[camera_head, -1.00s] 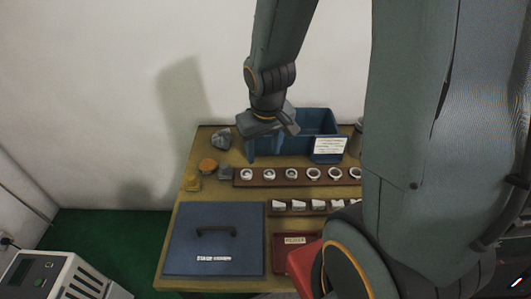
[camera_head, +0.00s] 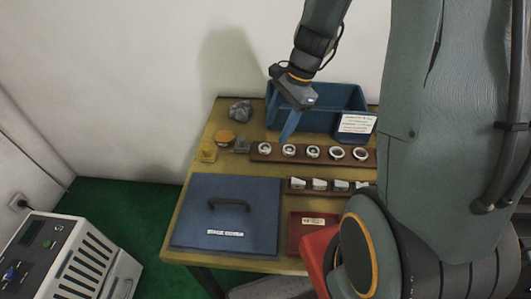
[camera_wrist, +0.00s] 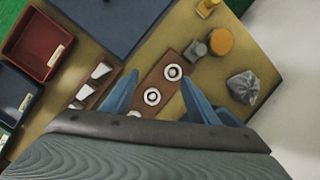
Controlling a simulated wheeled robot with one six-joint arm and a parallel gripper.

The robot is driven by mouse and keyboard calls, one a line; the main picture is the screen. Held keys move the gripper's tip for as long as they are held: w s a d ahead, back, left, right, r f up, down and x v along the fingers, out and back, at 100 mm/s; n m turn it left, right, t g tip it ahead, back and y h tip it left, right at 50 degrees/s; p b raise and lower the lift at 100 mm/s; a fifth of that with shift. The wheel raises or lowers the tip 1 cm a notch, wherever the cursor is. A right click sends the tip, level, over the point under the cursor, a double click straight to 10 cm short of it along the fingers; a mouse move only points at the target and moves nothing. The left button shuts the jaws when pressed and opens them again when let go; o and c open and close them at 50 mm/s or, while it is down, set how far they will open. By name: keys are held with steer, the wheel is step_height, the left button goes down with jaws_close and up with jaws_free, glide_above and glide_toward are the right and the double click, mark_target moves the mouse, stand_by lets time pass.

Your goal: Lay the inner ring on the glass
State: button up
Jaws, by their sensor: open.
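Several pale rings stand in a row on a brown rack (camera_head: 252,154), among them the left end ring (camera_head: 264,149) and another ring (camera_head: 314,152). Which one is the inner ring I cannot tell. In the wrist view, the end ring (camera_wrist: 173,72) and the second ring (camera_wrist: 152,96) show between my fingers. My gripper (camera_head: 288,136) has blue fingers pointing down above the rack. In the wrist view my gripper (camera_wrist: 158,80) is open, with nothing held. No glass is plainly visible; a blue lid (camera_head: 225,190) marked "STAGE COVER" lies flat at the table's front left.
A blue bin (camera_head: 345,97) with a white card (camera_head: 357,123) stands behind the rack. Pale blocks (camera_head: 319,184) sit on a strip in front. A red tray (camera_head: 310,222), grey lump (camera_head: 240,110), orange disc (camera_head: 225,137) and yellow piece (camera_head: 208,153) surround.

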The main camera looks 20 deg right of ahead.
mark_target(265, 148)
steer(key=shift+w+a+f+m+y, duration=0.2)
steer(key=shift+w+f+m, duration=0.5)
steer(key=shift+f, duration=1.1)
steer(key=shift+w+a+f+m+y, duration=0.25)
steer(key=shift+w+f+m, duration=0.45)
steer(key=shift+f, duration=1.05)
steer(key=shift+w+a+f+m+y, duration=0.1)
steer(key=shift+w+a+f+m, duration=0.4)
steer(key=shift+f, duration=1.3)
steer(key=shift+w+d, duration=0.2)
steer(key=c, duration=1.3)
steer(key=shift+o, duration=0.2)
steer(key=shift+r, duration=0.1)
